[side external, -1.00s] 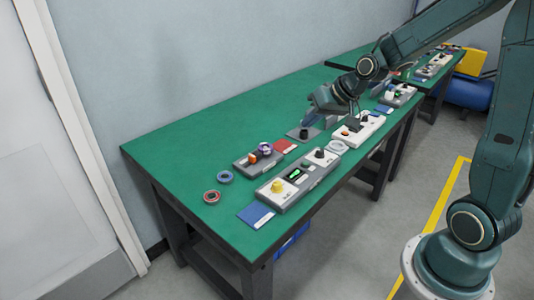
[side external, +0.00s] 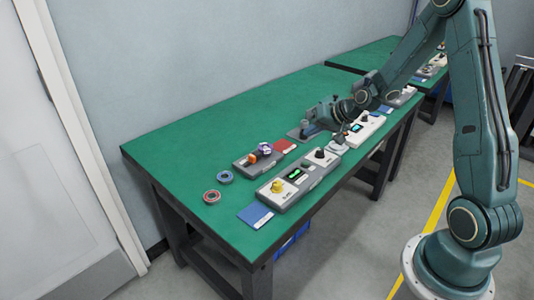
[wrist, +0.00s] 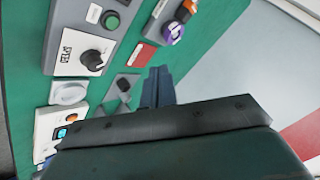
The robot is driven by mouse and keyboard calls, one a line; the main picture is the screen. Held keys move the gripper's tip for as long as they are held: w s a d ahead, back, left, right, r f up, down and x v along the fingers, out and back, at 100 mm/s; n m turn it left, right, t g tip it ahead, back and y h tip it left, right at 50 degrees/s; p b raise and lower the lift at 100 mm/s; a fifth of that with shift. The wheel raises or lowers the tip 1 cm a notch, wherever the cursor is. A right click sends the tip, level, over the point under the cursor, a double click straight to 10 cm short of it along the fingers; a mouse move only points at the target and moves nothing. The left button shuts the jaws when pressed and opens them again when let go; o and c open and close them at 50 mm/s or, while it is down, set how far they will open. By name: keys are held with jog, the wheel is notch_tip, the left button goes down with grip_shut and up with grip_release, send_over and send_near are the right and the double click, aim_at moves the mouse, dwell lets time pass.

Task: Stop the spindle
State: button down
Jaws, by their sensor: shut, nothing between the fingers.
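A grey control box (side external: 298,180) lies near the table's front edge. A smaller grey unit (side external: 247,163) behind holds an orange part and a purple-and-white round part (side external: 264,147); I cannot tell which is the spindle. My gripper (side external: 338,139) is shut and empty, near the box's right end. Its dark fingers (wrist: 157,90) show in the wrist view.
A red card (side external: 285,146), a blue card (side external: 256,215), a red ring (side external: 212,196) and a blue ring (side external: 225,177) lie about. The table's far left is clear.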

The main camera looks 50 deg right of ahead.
jog(key=shift+f, duration=0.15)
jog(key=shift+f, duration=4.2)
jog(key=shift+f, duration=0.8)
dwell(0.3)
jog(key=shift+r, duration=0.75)
jog(key=shift+r, duration=0.2)
jog(key=shift+r, duration=2.35)
